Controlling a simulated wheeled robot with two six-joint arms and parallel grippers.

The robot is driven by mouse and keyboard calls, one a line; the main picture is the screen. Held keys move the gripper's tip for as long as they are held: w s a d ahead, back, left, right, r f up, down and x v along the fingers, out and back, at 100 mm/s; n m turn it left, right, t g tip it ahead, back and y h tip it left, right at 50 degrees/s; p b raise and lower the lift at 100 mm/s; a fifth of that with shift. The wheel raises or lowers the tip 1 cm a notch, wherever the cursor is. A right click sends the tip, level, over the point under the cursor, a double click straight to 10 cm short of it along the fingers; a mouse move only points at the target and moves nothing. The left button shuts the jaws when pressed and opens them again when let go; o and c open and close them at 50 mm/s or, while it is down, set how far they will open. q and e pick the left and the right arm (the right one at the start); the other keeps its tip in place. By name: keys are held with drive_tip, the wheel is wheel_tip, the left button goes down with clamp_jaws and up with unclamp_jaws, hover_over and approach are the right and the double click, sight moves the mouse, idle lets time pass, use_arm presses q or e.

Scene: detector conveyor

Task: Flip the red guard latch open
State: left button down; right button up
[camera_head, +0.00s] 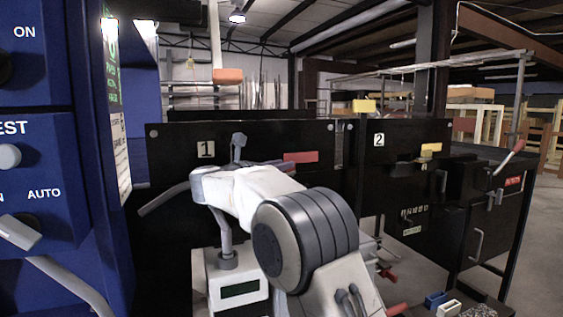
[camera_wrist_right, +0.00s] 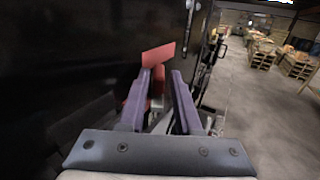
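A red flat piece (camera_head: 301,157), which looks like the guard latch, sits at the right part of the black panel marked 1 (camera_head: 180,150). In the right wrist view the red plate (camera_wrist_right: 160,54) stands just beyond my fingertips, tilted, with more red showing between the fingers. My right gripper (camera_wrist_right: 162,73) points at it with its two purple-grey fingers apart. I cannot tell whether they touch the red piece. In the head view my right forearm crosses the middle and hides most of that gripper. My left gripper is not seen.
A blue control cabinet (camera_head: 40,110) stands close on the left. A second black panel marked 2 (camera_head: 430,205) stands at the right. Small blue and white blocks (camera_head: 437,299) lie at the lower right. Open floor (camera_wrist_right: 255,120) shows right of the gripper in the wrist view.

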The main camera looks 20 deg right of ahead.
drive_tip(key=shift+w+d, duration=0.35)
drive_tip(key=shift+d, duration=0.2)
drive_tip(key=shift+a, duration=0.1)
